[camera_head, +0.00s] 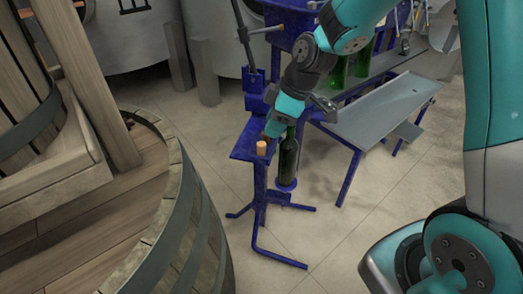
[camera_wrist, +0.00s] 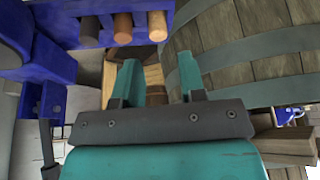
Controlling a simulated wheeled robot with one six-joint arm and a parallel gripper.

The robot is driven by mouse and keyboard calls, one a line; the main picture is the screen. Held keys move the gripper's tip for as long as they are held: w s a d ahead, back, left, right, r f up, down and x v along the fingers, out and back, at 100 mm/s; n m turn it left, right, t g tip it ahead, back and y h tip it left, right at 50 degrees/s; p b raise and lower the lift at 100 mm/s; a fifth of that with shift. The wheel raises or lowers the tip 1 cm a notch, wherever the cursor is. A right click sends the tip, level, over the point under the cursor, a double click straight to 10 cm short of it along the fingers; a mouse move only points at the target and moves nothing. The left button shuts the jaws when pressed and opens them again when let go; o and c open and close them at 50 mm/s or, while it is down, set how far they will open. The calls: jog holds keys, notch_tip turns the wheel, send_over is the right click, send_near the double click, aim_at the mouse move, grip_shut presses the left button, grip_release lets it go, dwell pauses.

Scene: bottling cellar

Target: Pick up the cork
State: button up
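A light tan cork (camera_head: 262,148) stands on the blue shelf (camera_head: 244,152) of the corking stand, near its front edge. In the wrist view the shelf edge runs along the top. It carries a light cork (camera_wrist: 157,26), a brown cork (camera_wrist: 123,28) and a dark grey one (camera_wrist: 89,31). My gripper (camera_wrist: 160,72) is open, its two teal fingers apart, with no cork between them. The corks lie beyond the fingertips, the light one nearest in line with the gap. In the head view my gripper (camera_head: 270,131) is just behind the cork, its fingertips partly hidden.
A dark green bottle (camera_head: 288,160) stands upright on the stand's blue support, close beside my gripper. A large wooden barrel (camera_head: 186,225) is at the left. A grey sloped tray (camera_head: 385,108) and more green bottles are behind right. Tiled floor (camera_head: 330,235) is open in front.

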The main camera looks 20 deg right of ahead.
aim_at(256, 154)
jog(key=x, duration=0.7)
jog(key=shift+w+f, duration=0.1)
jog(key=shift+w, duration=0.05)
jog(key=c, duration=0.7)
